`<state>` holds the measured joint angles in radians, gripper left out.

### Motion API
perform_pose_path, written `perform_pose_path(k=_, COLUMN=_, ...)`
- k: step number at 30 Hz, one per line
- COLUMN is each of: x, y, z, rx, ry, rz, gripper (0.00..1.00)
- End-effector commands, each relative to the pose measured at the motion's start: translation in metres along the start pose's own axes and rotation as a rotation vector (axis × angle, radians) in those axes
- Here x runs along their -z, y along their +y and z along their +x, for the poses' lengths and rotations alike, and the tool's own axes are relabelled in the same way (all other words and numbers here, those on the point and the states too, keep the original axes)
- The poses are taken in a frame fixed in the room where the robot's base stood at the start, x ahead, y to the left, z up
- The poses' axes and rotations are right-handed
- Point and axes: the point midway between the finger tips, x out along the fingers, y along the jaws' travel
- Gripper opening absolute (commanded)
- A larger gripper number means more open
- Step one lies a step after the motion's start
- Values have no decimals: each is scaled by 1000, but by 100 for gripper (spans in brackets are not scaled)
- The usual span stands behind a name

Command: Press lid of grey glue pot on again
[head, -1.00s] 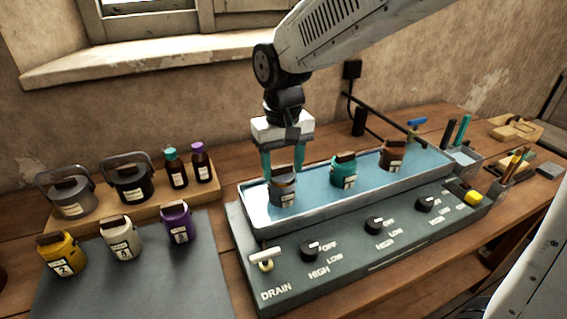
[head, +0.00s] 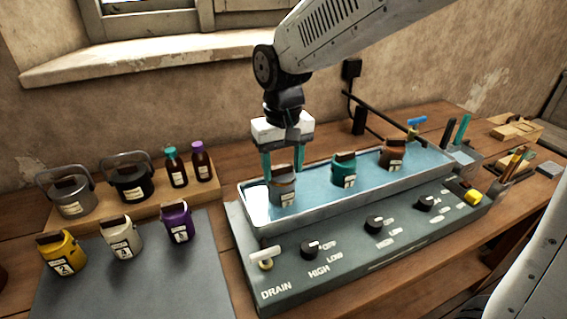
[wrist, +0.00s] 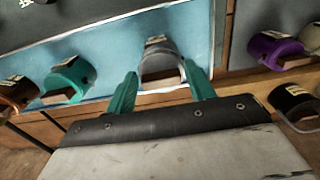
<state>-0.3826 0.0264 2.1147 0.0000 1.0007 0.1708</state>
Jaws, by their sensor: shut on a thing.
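The grey glue pot (head: 284,192) stands in the left end of the blue water bath (head: 318,196), with a pale label on its front. My gripper (head: 283,174) points straight down over it, its teal fingers on either side of the pot's top. It is shut on the pot at lid height; I cannot tell whether the fingers bear on the lid or the rim. In the wrist view the grey pot (wrist: 160,64) shows between the two fingertips (wrist: 164,76). The lid's seating is too small and partly hidden to judge.
A teal pot (head: 344,170) and a brown pot (head: 393,154) stand farther right in the bath. Yellow, cream and purple pots (head: 179,223) stand on the grey mat (head: 150,280). Knobs line the bath's front panel (head: 340,262).

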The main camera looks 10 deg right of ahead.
Motion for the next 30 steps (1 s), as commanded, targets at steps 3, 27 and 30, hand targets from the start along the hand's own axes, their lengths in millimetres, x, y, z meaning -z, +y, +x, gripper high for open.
perform_pose_path(k=3, x=0, y=0, z=0, rx=0, ry=0, rz=0, gripper=32)
perform_pose_path(k=27, x=0, y=0, z=0, rx=0, ry=0, rz=0, gripper=100)
perform_pose_path(k=30, x=0, y=0, z=0, rx=0, ry=0, rz=0, gripper=100)
